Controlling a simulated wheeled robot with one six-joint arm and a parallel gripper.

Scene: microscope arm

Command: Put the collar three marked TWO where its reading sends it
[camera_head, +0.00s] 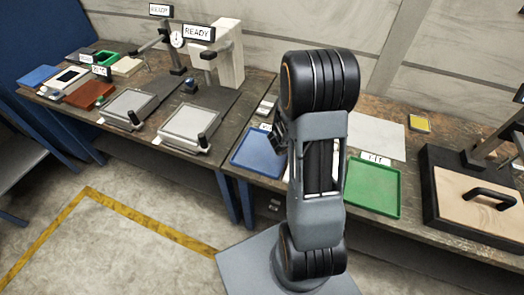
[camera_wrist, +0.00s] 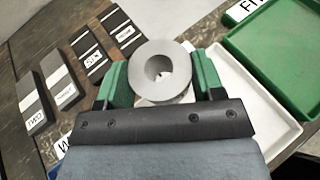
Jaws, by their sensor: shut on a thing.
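The collar, a thick grey metal ring with a round hole (camera_wrist: 162,47), is between the green fingers of my gripper (camera_wrist: 160,76) in the wrist view. The gripper is shut on it, and the ring's hole faces the camera. No marking can be read on it. A white tray (camera_wrist: 278,128) lies below and to the right. A green tray (camera_wrist: 285,50) is farther right; it also shows in the head view (camera_head: 372,188). A blue tray (camera_head: 256,153) is left of my arm in the head view. My arm hides the collar there.
Several dark and grey blocks with labels (camera_wrist: 34,103) lie left of the collar, one reading TWO. Two stations with READY signs (camera_head: 198,32) and grey plates (camera_head: 190,127) stand at the left. A handled wooden board (camera_head: 465,205) is at the right.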

